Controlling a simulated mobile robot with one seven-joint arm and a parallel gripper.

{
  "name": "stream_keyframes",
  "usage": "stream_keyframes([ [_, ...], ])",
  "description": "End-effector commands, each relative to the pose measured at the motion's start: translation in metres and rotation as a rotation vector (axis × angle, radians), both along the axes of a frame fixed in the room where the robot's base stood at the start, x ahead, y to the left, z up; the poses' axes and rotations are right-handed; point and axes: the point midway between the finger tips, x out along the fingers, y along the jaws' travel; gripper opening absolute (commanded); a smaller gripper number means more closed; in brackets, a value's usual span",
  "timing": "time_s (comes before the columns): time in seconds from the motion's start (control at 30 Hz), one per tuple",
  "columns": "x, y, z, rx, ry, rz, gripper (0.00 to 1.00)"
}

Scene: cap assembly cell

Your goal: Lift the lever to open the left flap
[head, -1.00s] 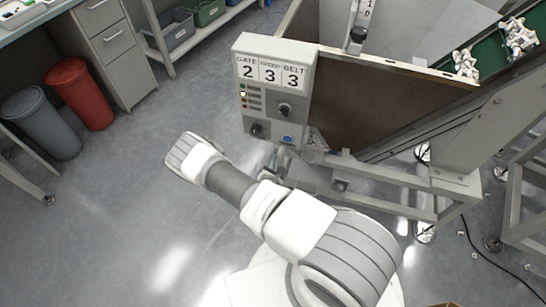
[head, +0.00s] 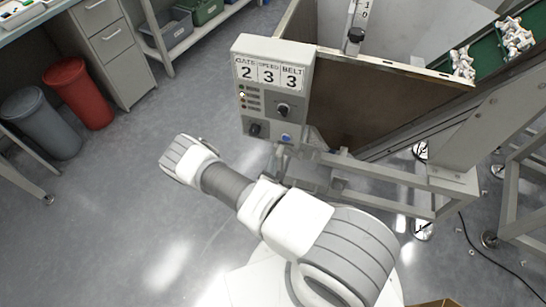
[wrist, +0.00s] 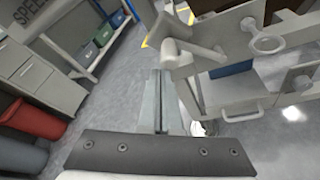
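In the wrist view, a pale grey lever-like bar (wrist: 164,30) with a round cross-piece stands out from the machine frame, just beyond my fingertips. I take it to be the lever. My gripper (wrist: 168,72) points toward it, with its two grey fingers close together and nothing visible between them. The fingertips appear just below the bar; I cannot tell whether they touch it. In the head view my arm reaches left and down beside the machine, and the fingers are hidden. I cannot clearly make out the left flap in either view.
A control box (head: 271,92) reading 2, 3, 3 stands on the machine beside a brown-walled hopper (head: 380,100). White parts (head: 515,38) lie on a green belt at upper right. Red (head: 78,97) and grey bins (head: 40,122) stand left. The floor between is clear.

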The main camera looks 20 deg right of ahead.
Motion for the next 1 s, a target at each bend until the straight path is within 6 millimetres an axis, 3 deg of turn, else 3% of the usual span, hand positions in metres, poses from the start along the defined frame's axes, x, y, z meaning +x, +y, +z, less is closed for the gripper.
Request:
stream_keyframes([
  [0.3, -0.035, 0.021, 0.011, 0.003, 0.005, 0.004, 0.0],
  [1.0, -0.037, 0.023, 0.009, 0.006, 0.007, 0.004, 0.0],
])
